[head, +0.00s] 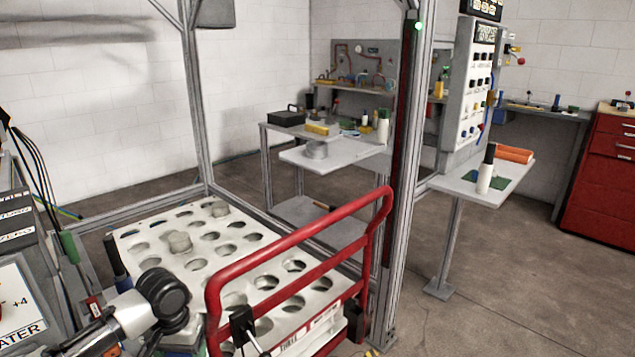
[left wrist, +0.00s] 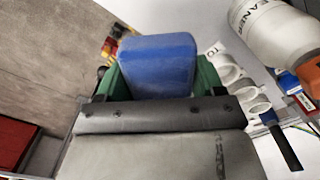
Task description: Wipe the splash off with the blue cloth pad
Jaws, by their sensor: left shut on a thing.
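The blue cloth pad (left wrist: 158,65) is between the green fingers of my left gripper (left wrist: 160,82) in the left wrist view. The gripper is shut on it. In the head view my left arm comes in at the lower left; its gripper is mostly hidden at the bottom edge, and I cannot make out the pad there. I cannot make out a splash in either view. My right gripper is not in view.
A white tray with round holes (head: 150,222) lies inside the metal frame, behind a red rail (head: 300,262). A white cleaner bottle (left wrist: 283,38) with an orange part is close by in the left wrist view. Side tables and a control panel (head: 468,90) stand beyond.

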